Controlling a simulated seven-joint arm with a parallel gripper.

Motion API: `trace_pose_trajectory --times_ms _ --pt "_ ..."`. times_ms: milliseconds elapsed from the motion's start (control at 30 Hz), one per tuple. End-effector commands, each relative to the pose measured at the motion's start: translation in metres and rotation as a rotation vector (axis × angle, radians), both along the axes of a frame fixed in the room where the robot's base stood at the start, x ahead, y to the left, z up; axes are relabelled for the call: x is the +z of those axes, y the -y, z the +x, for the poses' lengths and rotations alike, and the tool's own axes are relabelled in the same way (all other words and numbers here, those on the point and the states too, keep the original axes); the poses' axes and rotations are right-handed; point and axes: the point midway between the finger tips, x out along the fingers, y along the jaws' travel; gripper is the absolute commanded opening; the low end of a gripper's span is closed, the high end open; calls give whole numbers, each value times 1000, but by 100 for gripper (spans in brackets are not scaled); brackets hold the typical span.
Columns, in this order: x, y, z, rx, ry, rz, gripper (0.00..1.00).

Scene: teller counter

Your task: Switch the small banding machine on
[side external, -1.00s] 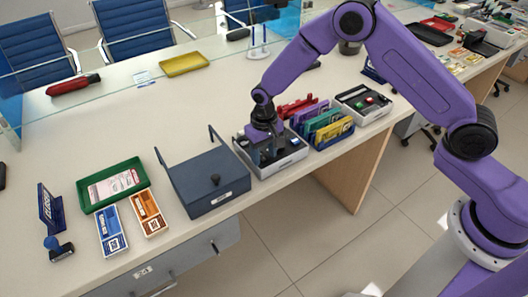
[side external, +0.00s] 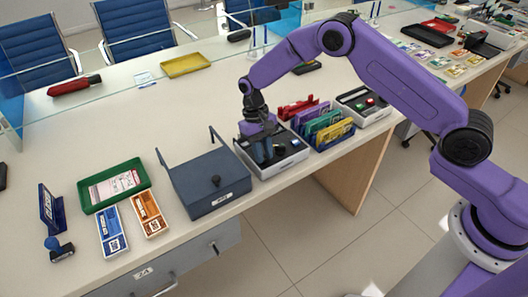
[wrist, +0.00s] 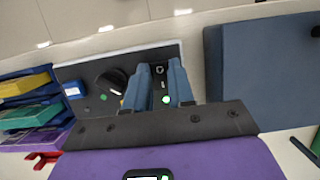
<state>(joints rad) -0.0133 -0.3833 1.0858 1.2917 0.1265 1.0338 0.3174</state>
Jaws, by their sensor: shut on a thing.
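The small banding machine (side external: 287,166) is a low pale box with a dark top panel, on the counter near its front edge. In the wrist view its panel (wrist: 82,72) carries a round black knob (wrist: 111,82) and a small round fitting near the fingertips. One green light (wrist: 165,99) shows between my fingers and another by the knob. My gripper (wrist: 159,68) points down at the panel, its two blue-grey fingers with a narrow gap between them. It is shut on a small part of the panel, which the fingers mostly hide.
A dark grey box (side external: 207,184) stands close on the left. A rack of coloured folders (side external: 328,132) stands close on the right, then another pale machine (side external: 376,114) with red and green buttons. A green tray (side external: 85,201) lies far left. The counter behind is mostly clear.

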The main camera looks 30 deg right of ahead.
Motion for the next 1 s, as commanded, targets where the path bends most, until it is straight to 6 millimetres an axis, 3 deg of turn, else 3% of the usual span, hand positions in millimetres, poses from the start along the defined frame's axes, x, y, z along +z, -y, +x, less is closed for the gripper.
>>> trace_pose_trajectory --times_ms 467,500,567,867,1000 --pt "-1 0 1 -1 -41 2 0" --pt "-1 0 1 -1 -41 2 33" --pt "-1 0 1 -1 -41 2 49" --pt "0 0 2 0 -41 1 49" --pt "10 0 5 0 -39 2 49"
